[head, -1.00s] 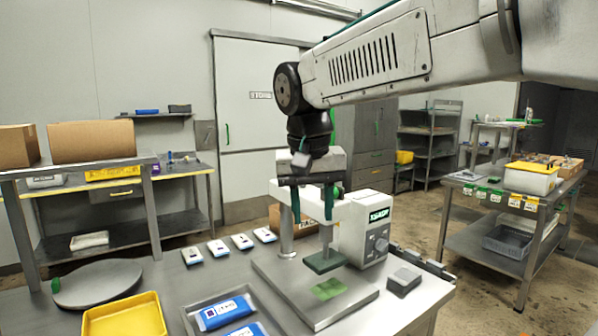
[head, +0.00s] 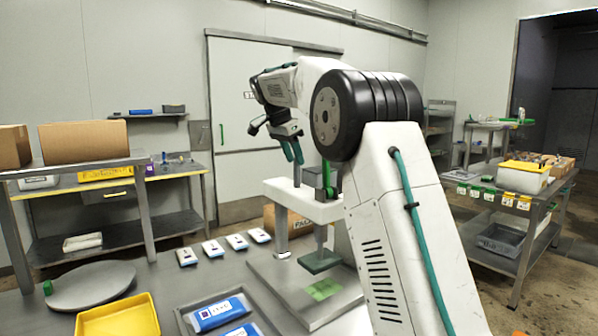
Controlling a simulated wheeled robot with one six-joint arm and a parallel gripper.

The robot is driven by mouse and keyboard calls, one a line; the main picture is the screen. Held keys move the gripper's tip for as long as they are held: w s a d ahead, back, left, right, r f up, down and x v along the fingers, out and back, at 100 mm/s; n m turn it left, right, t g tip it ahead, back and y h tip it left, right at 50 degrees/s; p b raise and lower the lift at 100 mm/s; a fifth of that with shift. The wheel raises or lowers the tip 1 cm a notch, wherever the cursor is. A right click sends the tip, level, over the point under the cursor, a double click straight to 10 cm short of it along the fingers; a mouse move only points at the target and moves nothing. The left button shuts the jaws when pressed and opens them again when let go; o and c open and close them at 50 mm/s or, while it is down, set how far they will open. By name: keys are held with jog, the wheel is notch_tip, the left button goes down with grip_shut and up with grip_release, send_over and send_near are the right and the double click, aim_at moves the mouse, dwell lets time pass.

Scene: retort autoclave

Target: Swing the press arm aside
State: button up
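The press stands on the table with its white horizontal press arm (head: 300,197) on a grey post (head: 282,232). A dark green press pad (head: 319,262) hangs from the press arm above a pale green patch (head: 324,289) on the grey base plate (head: 296,303). A green upright part (head: 327,178) rises at the press arm's right.
A tray with blue pouches (head: 218,312), a yellow tray (head: 120,314) and a round grey plate (head: 92,285) lie on the table at left. Several white pouches (head: 212,248) lie behind. A cardboard box (head: 292,220) sits behind the press. A cart (head: 500,205) stands at right.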

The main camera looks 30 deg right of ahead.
aim_at(300, 170)
jog(key=shift+x, duration=2.7)
grip_shut()
